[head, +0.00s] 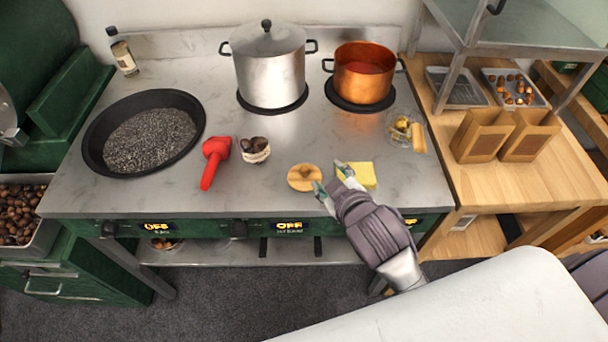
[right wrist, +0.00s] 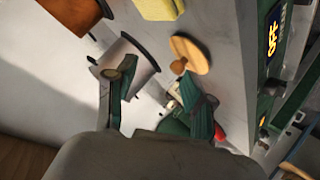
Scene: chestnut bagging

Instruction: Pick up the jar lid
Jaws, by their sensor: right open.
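The jar lid (head: 304,178), a round light-wood disc with a small knob, lies on the grey counter near its front edge, between the cup and the yellow sponge. It also shows in the right wrist view (right wrist: 192,55), knob toward the gripper. My right gripper (head: 331,180) is open and empty, just right of the lid, its fingers spread above the counter. In the right wrist view the gripper (right wrist: 163,88) has both fingers apart with the lid beyond them. I cannot tell whether a finger touches the lid. My left gripper is not in view.
A yellow sponge (head: 358,175) lies right beside my right gripper. A small cup of chestnuts (head: 254,150), a red tool (head: 214,159) and a black pan (head: 95,150) are to the left. A steel pot (head: 270,70) and copper pot (head: 363,80) stand behind.

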